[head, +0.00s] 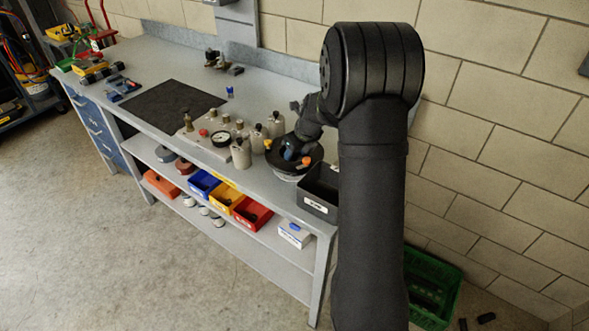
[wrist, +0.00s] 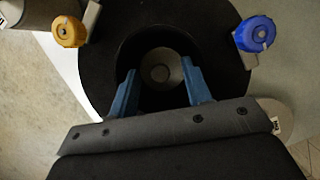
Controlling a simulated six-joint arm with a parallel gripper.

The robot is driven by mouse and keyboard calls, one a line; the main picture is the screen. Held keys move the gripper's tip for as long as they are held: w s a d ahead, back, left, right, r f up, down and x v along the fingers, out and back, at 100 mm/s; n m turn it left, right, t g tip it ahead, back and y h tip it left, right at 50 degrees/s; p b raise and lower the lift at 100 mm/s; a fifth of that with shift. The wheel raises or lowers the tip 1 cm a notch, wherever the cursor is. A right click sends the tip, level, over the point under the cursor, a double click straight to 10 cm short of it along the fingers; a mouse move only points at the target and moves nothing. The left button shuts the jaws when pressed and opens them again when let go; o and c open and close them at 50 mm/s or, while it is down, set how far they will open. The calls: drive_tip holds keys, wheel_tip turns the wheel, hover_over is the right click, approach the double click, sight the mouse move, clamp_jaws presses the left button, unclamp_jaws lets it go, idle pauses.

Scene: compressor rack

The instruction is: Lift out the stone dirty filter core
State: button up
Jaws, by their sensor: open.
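The stone dirty filter core (wrist: 160,73) shows in the wrist view as a grey-beige round top inside the dark opening of a black round housing (wrist: 103,62). My gripper (wrist: 158,68) is open, its two blue fingers apart on the left and right of the core. I cannot tell whether they touch it. In the head view the black housing (head: 276,155) stands on the bench with my gripper (head: 291,154) down at it, and the core is hidden there.
A yellow-orange knob (wrist: 70,31) and a blue knob (wrist: 255,34) flank the opening. Grey bottle-like canisters (head: 240,154) stand close left of the housing. A black bin (head: 318,190) sits at the bench's right end. A dark mat (head: 172,103) lies clear farther left.

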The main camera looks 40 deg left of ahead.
drive_tip(key=shift+f, duration=0.1)
clamp_jaws()
idle(0.3)
